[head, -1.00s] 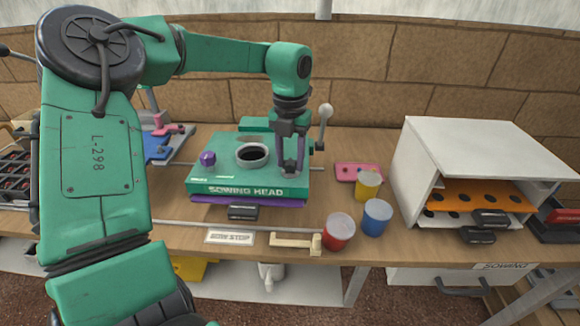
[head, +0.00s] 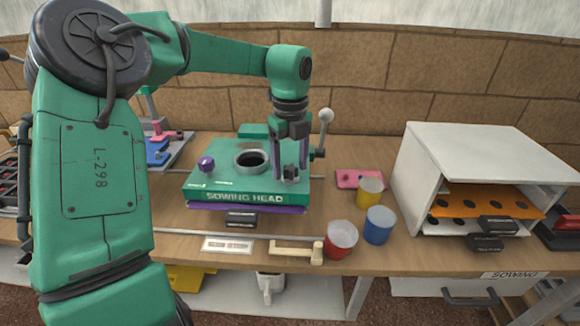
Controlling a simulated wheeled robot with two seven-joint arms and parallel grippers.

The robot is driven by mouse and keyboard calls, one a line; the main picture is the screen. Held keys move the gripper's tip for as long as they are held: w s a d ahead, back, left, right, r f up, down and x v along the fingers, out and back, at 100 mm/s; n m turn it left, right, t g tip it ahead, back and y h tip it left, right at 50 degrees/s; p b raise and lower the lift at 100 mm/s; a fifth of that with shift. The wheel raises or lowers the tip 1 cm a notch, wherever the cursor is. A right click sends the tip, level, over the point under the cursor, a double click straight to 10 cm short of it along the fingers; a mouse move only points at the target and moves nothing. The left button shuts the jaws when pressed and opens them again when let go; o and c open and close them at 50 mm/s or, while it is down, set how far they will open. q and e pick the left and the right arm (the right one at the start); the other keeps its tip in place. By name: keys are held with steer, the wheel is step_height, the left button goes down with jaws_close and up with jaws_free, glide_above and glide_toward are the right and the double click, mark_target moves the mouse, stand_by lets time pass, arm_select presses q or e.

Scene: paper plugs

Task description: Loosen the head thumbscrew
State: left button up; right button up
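The green sowing head (head: 240,197) sits on the bench with a round, dark-centred ring opening on top. A small black thumbscrew-like knob (head: 290,174) stands on its right side. A purple knob (head: 206,164) stands on its left; I cannot tell from its look whether it is also a screw. My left gripper (head: 291,176) points down over the right side, its fingers spread on either side of the black knob, with visible gaps. Whether the fingers touch the knob is not clear. My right gripper is not in view.
A lever with a pale ball (head: 326,115) rises just right of my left gripper. Red (head: 340,240), blue (head: 378,226) and yellow cups (head: 369,193) stand to the right, before a white shelf box (head: 480,142). A beige-handled tool (head: 297,249) lies in front.

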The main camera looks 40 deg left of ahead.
mark_target(291, 167)
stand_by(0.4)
arm_select(q)
step_height(291, 167, up, 4)
steer(key=p, duration=0.3)
steer(key=shift+r+m+p, duration=0.1)
steer(key=shift+m+p, duration=0.2)
steer(key=shift+p, duration=0.15)
steer(key=m+p, duration=0.3)
steer(key=m, duration=0.4)
steer(key=shift+r, duration=0.15)
steer(key=m, duration=0.2)
steer(key=shift+m, duration=0.3)
steer(key=shift+f+m, duration=0.25)
steer(key=shift+m, duration=0.65)
